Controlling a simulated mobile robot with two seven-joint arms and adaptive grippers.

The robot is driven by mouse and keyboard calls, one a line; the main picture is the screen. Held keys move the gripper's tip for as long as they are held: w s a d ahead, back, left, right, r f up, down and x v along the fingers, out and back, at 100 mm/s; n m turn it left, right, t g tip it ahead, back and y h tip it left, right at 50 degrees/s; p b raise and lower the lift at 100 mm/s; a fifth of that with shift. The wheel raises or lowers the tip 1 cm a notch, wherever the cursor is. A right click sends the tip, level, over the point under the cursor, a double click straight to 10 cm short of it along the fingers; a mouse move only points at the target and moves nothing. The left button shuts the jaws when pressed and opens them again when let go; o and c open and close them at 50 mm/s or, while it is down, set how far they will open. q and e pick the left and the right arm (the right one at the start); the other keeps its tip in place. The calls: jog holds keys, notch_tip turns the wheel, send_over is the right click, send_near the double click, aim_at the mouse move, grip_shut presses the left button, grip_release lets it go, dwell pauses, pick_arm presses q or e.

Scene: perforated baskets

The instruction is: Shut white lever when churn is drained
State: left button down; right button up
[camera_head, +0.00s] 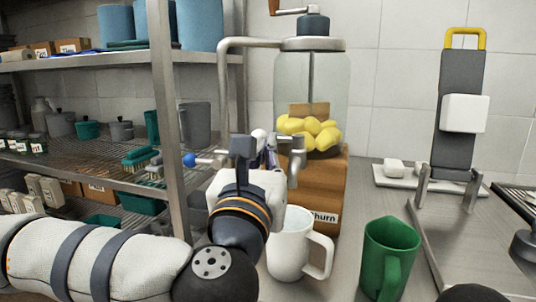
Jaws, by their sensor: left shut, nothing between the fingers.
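The churn (308,85) is a clear glass jar on a wooden stand with a "churn" label; yellow lumps lie in its bottom, and I see no clear liquid level. Metal taps (295,160) stick out at its front. A small white knob (258,134), perhaps the white lever's end, shows just behind my left gripper (264,152). The gripper is shut and empty, close in front of the taps. Its own body hides most of the fingers and the lever, so contact cannot be told. A white mug (287,245) stands below the taps.
A green mug (388,255) stands right of the white mug. A blue knob (190,160) sits on a pipe at left. A metal shelf post (167,120) and loaded shelves fill the left. A grey upright device (458,110) with a yellow handle stands at right.

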pick_arm(q)
jog(key=shift+w+d+r, duration=0.1)
jog(key=shift+w+r, duration=0.05)
jog(key=shift+w, duration=0.35)
jog(key=shift+w, duration=0.1)
jog(key=shift+w+r, duration=0.2)
jog(key=shift+w, duration=0.35)
